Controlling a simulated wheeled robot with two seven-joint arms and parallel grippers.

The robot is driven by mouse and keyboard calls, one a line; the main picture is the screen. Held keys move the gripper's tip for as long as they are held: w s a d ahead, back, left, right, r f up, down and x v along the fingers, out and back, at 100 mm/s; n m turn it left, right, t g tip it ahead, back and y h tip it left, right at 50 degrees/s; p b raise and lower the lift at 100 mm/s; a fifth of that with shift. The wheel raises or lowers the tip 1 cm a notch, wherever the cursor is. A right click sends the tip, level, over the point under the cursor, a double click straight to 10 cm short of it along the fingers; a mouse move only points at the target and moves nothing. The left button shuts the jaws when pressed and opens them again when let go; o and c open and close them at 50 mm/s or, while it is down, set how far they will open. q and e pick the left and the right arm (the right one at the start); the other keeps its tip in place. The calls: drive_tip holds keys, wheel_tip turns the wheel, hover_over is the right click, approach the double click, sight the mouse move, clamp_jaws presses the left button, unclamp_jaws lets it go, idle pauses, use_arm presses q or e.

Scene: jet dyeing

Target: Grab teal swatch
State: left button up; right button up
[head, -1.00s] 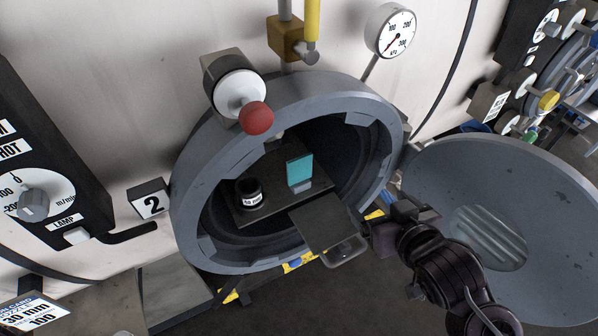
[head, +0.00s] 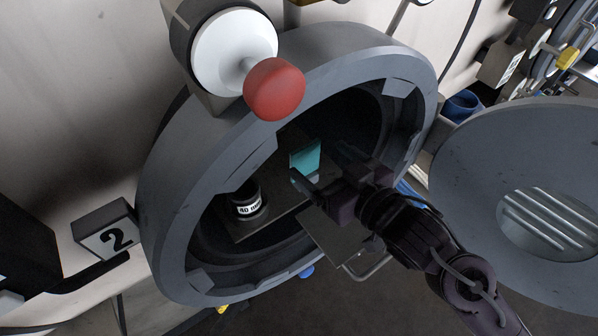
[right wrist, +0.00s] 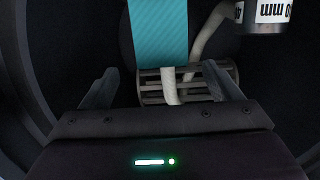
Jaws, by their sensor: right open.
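The teal swatch (head: 305,155) stands upright on a dark tray (head: 262,222) inside the open round vessel. My right gripper (head: 322,172) reaches in through the vessel's mouth from the right, its jaws open and empty, close in front of the swatch. In the right wrist view the swatch (right wrist: 159,30) hangs into the top centre, lined up between the two spread fingers (right wrist: 162,88) and just beyond their tips. I see no contact. The swatch's lower part is partly hidden by my gripper in the head view. My left gripper is not in view.
A red knob (head: 274,89) juts out above.

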sight(306, 152)
drive_tip(key=shift+p+x, duration=0.45)
drive_tip(key=shift+x, duration=0.7)
drive_tip(key=shift+w+a+p, duration=0.45)
drive_tip(key=shift+w+p, duration=0.1)
drive_tip(key=p+x, duration=0.1)
drive_tip(key=x, duration=0.2)
drive_tip(key=shift+w+a+f, duration=0.1)
drive_tip(key=shift+a+f, duration=0.05)
drive_tip(key=shift+f, duration=0.1)
drive_tip(key=shift+w+a+f, duration=0.2)
drive_tip(key=shift+w, duration=0.05)
drive_tip(key=shift+s, duration=0.1)
drive_tip(key=shift+c, duration=0.5)
drive_tip(key=shift+d, duration=0.1)
drive_tip(key=shift+c, duration=1.3)
drive_tip(key=c, duration=0.9)
